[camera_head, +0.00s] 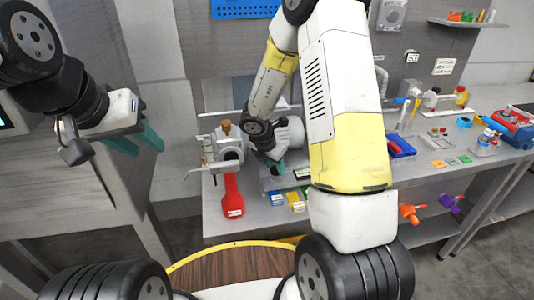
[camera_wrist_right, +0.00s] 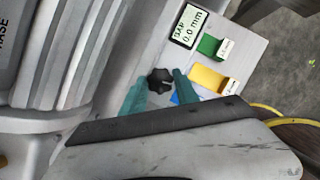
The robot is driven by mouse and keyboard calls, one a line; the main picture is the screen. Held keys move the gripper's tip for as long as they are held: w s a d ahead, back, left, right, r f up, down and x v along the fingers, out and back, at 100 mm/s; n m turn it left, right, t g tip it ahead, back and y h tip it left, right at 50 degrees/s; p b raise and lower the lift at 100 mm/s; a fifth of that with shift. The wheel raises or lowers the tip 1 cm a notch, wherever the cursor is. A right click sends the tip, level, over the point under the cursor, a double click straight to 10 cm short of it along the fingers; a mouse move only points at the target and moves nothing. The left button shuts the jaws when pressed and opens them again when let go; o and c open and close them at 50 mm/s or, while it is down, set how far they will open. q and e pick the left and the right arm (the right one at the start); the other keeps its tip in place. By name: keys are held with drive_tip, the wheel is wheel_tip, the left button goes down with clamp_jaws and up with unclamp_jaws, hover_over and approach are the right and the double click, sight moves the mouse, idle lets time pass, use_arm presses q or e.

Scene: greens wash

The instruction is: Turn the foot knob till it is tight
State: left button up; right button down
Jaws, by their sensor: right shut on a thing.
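The foot knob (camera_wrist_right: 160,76), black and lobed with a light mark on it, shows in the right wrist view. My right gripper (camera_wrist_right: 158,84) has its teal fingers on either side of the knob and is shut on it. In the head view my right gripper (camera_head: 276,164) is low at the bench beside a grey machine (camera_head: 228,147), and the knob is hidden there. A small display (camera_wrist_right: 190,25) near the knob reads "GAP 0.0 mm". My left gripper (camera_head: 148,148) hangs at the left, empty, its teal fingers apart.
Green (camera_wrist_right: 208,44), yellow (camera_wrist_right: 206,78) and blue labelled pieces lie beside the knob, close to my right fingers. A blue tray (camera_head: 400,146) and other items stand further right on the bench (camera_head: 425,172).

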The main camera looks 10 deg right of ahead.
drive_tip(key=n+t+y, duration=0.1)
drive_tip(key=n, duration=0.2)
drive_tip(key=shift+d+n, duration=0.1)
drive_tip(key=shift+n, duration=0.2)
drive_tip(key=n+y, duration=0.1)
drive_tip(key=n, duration=0.2)
drive_tip(key=shift+s+d+n+t, duration=0.1)
drive_tip(key=shift+n+t, duration=0.2)
drive_tip(key=n+y, duration=0.1)
drive_tip(key=n, duration=0.2)
drive_tip(key=shift+d+n+y, duration=0.1)
drive_tip(key=shift+n+y, duration=0.2)
drive_tip(key=shift+y, duration=0.1)
drive_tip(key=n+y, duration=0.1)
drive_tip(key=n, duration=0.2)
drive_tip(key=shift+d+n, duration=0.1)
drive_tip(key=shift+n, duration=0.3)
drive_tip(key=n+g+y, duration=0.1)
drive_tip(key=n, duration=0.2)
drive_tip(key=n+y, duration=0.1)
drive_tip(key=n, duration=0.2)
drive_tip(key=shift+d+g, duration=0.15)
drive_tip(key=shift+g, duration=0.25)
drive_tip(key=n, duration=0.2)
drive_tip(key=n+g+y, duration=0.1)
drive_tip(key=shift+w+n, duration=0.3)
drive_tip(key=shift+n, duration=0.1)
drive_tip(key=shift+n+g, duration=0.8)
drive_tip(key=shift+n, duration=1.1)
